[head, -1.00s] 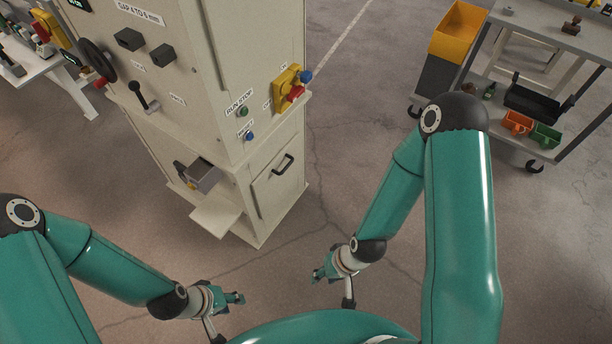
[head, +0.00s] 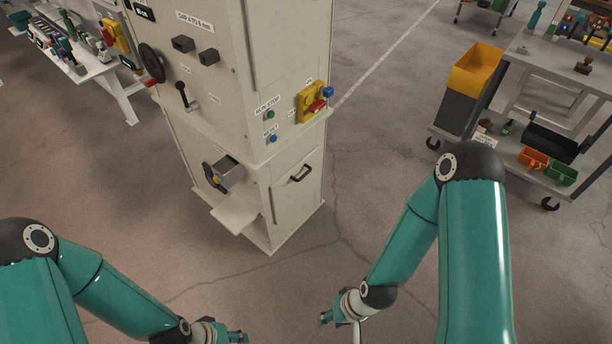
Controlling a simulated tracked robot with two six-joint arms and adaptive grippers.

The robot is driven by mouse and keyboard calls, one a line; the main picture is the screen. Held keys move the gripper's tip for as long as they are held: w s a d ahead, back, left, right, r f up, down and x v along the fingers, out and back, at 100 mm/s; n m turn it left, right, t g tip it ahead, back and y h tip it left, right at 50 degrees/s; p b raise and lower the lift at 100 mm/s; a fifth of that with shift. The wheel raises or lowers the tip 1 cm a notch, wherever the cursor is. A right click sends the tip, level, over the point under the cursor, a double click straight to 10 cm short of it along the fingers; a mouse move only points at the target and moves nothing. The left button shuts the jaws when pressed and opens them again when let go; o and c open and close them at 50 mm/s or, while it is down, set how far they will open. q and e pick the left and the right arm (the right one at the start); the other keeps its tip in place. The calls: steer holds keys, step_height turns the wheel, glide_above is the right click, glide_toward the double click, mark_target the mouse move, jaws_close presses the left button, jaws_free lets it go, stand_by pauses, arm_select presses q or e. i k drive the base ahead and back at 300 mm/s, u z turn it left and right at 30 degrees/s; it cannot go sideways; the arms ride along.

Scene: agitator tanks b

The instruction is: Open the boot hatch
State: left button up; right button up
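The boot hatch, likely the lower side door (head: 296,200) of the tall cream cabinet (head: 215,105), is closed flush. It carries a dark bar handle (head: 301,172) near its top. My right gripper (head: 325,317) is low in the middle of the head view, over the floor and well apart from the hatch. Its fingers are too small to tell open from shut. My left gripper (head: 238,338) is partly cut off by the bottom edge, also away from the cabinet, and its opening cannot be told.
A yellow switch with a red handle (head: 316,105) is above the hatch. A grey trolley (head: 560,68) stands at right. Floor between cabinet and trolley is clear.

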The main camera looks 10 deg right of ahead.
mark_target(292, 189)
steer(key=u, duration=0.05)
steer(key=i, duration=0.9)
steer(key=z, duration=0.1)
